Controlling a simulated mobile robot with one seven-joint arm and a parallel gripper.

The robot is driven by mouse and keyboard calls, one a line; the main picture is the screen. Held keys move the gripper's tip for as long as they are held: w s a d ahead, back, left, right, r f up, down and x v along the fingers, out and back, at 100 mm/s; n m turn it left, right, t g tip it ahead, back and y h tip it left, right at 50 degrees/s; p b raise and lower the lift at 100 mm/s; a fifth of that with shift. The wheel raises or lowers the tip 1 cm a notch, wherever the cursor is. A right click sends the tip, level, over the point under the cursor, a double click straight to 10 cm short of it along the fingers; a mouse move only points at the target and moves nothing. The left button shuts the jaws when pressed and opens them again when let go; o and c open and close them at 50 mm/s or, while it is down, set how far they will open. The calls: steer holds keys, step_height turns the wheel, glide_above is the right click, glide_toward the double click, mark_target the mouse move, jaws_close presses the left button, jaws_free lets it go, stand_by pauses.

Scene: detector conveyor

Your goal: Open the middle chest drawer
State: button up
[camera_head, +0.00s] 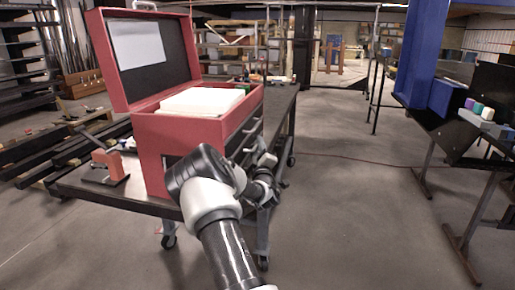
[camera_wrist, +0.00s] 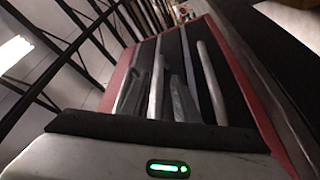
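The red chest (camera_head: 178,138) stands on the dark workbench with its lid (camera_head: 125,60) raised. Its dark drawer fronts (camera_head: 245,137) face right and look closed. My gripper (camera_head: 264,165) is in front of the drawer side, small and partly hidden by my arm. In the wrist view the drawer fronts run tilted up the picture, with a pale bar handle (camera_wrist: 157,80) and another handle (camera_wrist: 208,80) to its right. The grey fingers of my gripper (camera_wrist: 156,98) are apart, one on either side of the first handle. I cannot tell whether they touch it, or which drawer it belongs to.
White contents (camera_head: 200,101) fill the chest's top. A red clamp-like tool (camera_head: 110,166) lies on the workbench (camera_head: 150,205) left of the chest. A black stand (camera_head: 485,130) with small coloured items is at the right. The floor (camera_head: 350,200) between is clear.

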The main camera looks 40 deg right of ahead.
jaws_close()
steer(key=s+d+b, duration=0.6)
steer(key=s+d, duration=0.6)
steer(key=s, duration=0.2)
stand_by(0.4)
jaws_free()
steer(key=v, duration=1.7)
steer(key=shift+s, duration=0.2)
